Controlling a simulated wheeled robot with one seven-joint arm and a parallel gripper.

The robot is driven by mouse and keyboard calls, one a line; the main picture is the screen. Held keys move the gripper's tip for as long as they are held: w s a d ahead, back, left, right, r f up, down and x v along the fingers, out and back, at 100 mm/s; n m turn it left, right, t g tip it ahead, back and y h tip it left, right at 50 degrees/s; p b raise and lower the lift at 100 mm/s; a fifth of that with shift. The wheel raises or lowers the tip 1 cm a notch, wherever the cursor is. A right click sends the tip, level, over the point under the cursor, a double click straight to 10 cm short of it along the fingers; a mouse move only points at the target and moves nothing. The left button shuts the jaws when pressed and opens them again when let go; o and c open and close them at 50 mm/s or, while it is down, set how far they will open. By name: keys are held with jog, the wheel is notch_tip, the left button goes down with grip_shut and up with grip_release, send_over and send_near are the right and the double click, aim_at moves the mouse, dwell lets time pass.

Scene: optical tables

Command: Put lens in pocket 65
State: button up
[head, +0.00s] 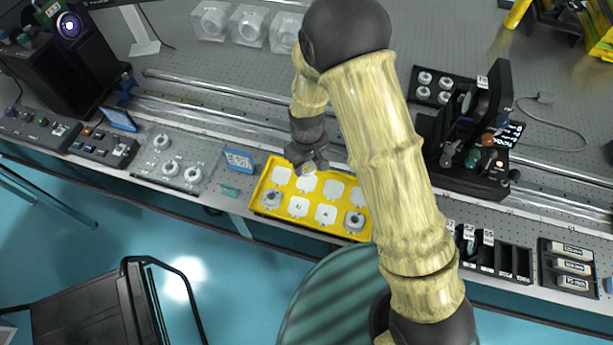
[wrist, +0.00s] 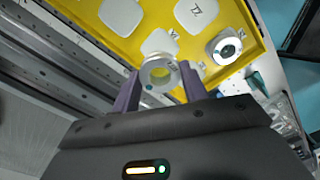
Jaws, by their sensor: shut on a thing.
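My gripper (head: 308,160) is over the back edge of the yellow tray (head: 310,228). In the wrist view, its two purple fingers (wrist: 159,69) are shut on a ring-mounted lens (wrist: 158,78), which shows clear glass in a pale ring. The yellow tray also shows in the wrist view (wrist: 140,48), beyond the held lens. It has two rows of white pockets. One mounted lens (head: 271,197) sits at its front left and another (head: 355,220) at its front right. Pocket numbers are too small or turned to read surely, and I cannot pick out 65.
A grey plate with several ring mounts (head: 171,168) stands left of the tray, beside a small blue display (head: 239,160). A black optical device (head: 480,140) and a black slotted rack (head: 512,262) are at the right. Metal rails (head: 220,112) run behind the tray.

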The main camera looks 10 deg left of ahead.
aim_at(307, 166)
jog(key=shift+f, duration=1.55)
notch_tip(307, 166, down, 3)
jog(key=shift+w+f+p, duration=0.1)
jog(key=shift+f+p, duration=0.05)
jog(key=shift+p, duration=0.45)
jog(key=shift+f, duration=0.45)
jog(key=shift+f, duration=0.1)
jog(key=o, duration=1)
jog(key=shift+a, duration=0.1)
jog(key=shift+o, duration=0.3)
